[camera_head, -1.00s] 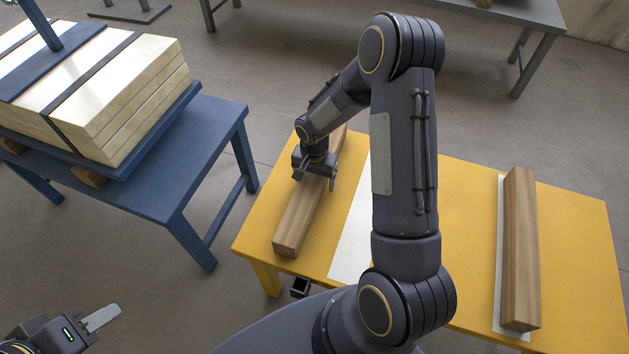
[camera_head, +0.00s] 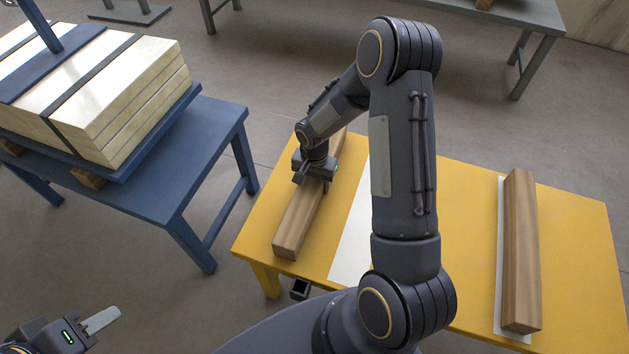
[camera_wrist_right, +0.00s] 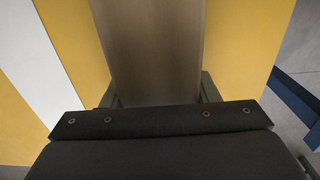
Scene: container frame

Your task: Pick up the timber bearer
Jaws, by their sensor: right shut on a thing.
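A brown timber bearer (camera_head: 296,232) lies on the left part of the yellow table (camera_head: 463,197), its near end by the front edge. My right gripper (camera_head: 312,182) reaches down over its middle, with its fingers shut on the bearer's two sides. In the right wrist view the bearer (camera_wrist_right: 160,48) runs between the fingers under the dark gripper body. A second timber bearer (camera_head: 519,255) lies on the right part of the table. My left gripper (camera_head: 100,320) is at the bottom left, away from the table; only one pale finger shows clearly.
A white strip (camera_head: 352,236) lies on the table right of the held bearer; another pale strip (camera_head: 498,270) is under the second bearer. A blue table (camera_head: 190,160) with strapped pale stacked boards (camera_head: 110,85) stands at left. A grey table (camera_head: 520,12) is behind.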

